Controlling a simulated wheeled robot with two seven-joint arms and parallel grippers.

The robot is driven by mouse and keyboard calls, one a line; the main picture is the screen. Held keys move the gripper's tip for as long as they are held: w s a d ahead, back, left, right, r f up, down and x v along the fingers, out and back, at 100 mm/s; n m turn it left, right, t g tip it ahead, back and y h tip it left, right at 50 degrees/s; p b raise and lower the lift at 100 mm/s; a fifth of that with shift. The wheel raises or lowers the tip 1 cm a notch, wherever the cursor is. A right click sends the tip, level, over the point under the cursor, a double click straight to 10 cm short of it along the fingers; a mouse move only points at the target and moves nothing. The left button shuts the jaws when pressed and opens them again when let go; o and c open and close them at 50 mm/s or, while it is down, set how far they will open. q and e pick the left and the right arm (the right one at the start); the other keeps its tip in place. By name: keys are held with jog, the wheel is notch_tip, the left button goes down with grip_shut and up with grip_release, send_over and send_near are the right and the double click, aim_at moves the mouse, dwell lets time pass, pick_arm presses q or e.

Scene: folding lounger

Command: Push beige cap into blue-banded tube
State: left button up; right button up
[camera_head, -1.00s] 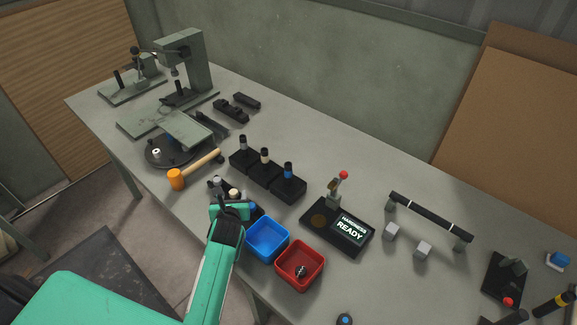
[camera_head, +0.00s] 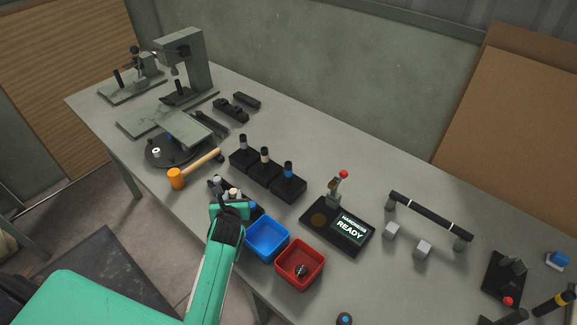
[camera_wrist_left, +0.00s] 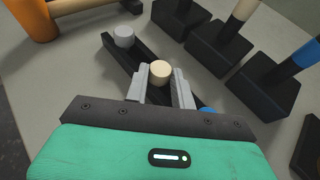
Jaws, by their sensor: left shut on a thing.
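The beige cap (camera_head: 234,192) stands upright in a dark rack between a grey cap (camera_head: 216,181) and a blue cap, near the table's front edge. My left gripper (camera_head: 231,200) is shut on the beige cap. In the left wrist view the two grey fingers (camera_wrist_left: 160,84) flank the beige cap (camera_wrist_left: 160,72), whose top shows between them. The blue-banded tube (camera_head: 288,171) stands upright in a black block, behind and to the right of the gripper. It also shows at the right edge of the left wrist view (camera_wrist_left: 306,55). My right gripper is out of view.
A beige-banded tube (camera_head: 265,155) and a grey-banded tube (camera_head: 243,142) stand in blocks left of the blue-banded one. A mallet (camera_head: 195,170) lies left of the rack.

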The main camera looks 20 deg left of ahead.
pick_arm(q)
jog(key=shift+r+p, duration=2.5)
jog(key=shift+r, duration=0.1)
jog(key=shift+f, duration=0.1)
